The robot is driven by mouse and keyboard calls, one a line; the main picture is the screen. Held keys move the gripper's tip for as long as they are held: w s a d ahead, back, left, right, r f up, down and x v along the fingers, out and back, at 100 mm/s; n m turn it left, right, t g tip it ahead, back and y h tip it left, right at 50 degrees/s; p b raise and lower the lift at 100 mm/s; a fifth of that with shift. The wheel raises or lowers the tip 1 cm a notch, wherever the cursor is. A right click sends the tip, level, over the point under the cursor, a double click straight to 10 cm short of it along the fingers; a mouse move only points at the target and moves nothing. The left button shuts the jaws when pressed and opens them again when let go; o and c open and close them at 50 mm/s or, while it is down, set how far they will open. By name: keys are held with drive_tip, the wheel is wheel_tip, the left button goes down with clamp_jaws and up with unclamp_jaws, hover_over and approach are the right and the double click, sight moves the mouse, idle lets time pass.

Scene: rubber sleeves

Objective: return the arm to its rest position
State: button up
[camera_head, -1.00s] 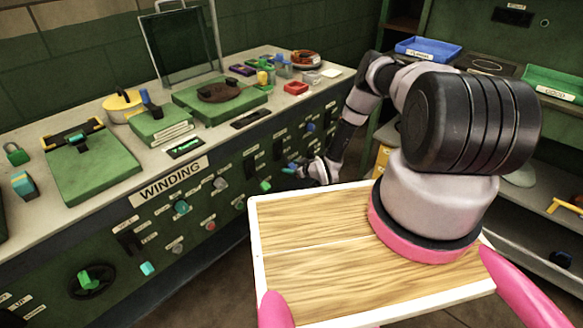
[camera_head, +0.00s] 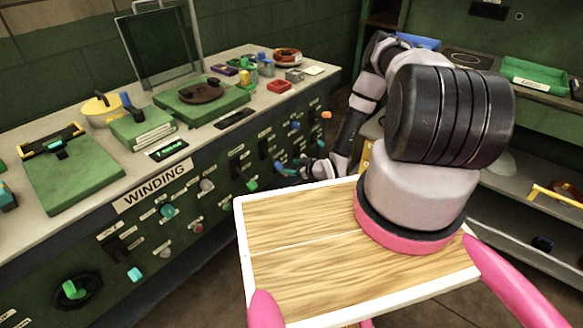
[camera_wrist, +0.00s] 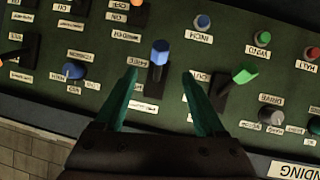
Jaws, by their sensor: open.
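My arm (camera_head: 362,95) reaches over to the front of the green winding console (camera_head: 155,187), its elbow raised. My gripper (camera_wrist: 160,75) is open, with teal fingers spread and nothing between them that I can see held. In the wrist view a blue-topped lever (camera_wrist: 159,52) shows just beyond and between the fingertips; whether they reach around it I cannot tell. A green-topped lever (camera_wrist: 243,75) stands to the right of the right finger. In the head view the gripper (camera_head: 284,170) is small beside the console's panel.
Several knobs and levers crowd the panel around the gripper. My wooden-topped tray (camera_head: 290,270) is in front. The console top holds a green box (camera_head: 202,100) and other items. Shelves with a green tray (camera_head: 536,73) stand at the right. Dark floor shows between console and shelves.

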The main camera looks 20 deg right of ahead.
idle(0.4)
drive_tip(key=w+d+r+m+g+h, duration=0.1)
drive_tip(key=w+d+r, duration=0.2)
drive_tip(key=r, duration=0.6)
drive_tip(key=w+d+r+h, duration=0.2)
drive_tip(key=w+r, duration=0.1)
drive_tip(key=r, duration=0.6)
drive_tip(key=w+d+r+m+g+h, duration=0.1)
drive_tip(key=w+d+r, duration=0.2)
drive_tip(key=r, duration=0.7)
wheel_tip(320, 180, up, 12)
drive_tip(key=s+d+m+h, duration=0.1)
drive_tip(key=s+m, duration=0.1)
drive_tip(key=s+a+r+m+g+h, duration=0.15)
drive_tip(key=s+r+m, duration=0.25)
drive_tip(key=s+r, duration=1.4)
drive_tip(key=s+a+r+m+y, duration=0.1)
drive_tip(key=s+r, duration=0.3)
drive_tip(key=s, duration=0.5)
drive_tip(key=s+a+r+m+y, duration=0.2)
drive_tip(key=s+a+r, duration=0.2)
drive_tip(key=s, duration=0.5)
drive_tip(key=shift+s+a+r+m, duration=0.3)
drive_tip(key=shift+s+a, duration=0.05)
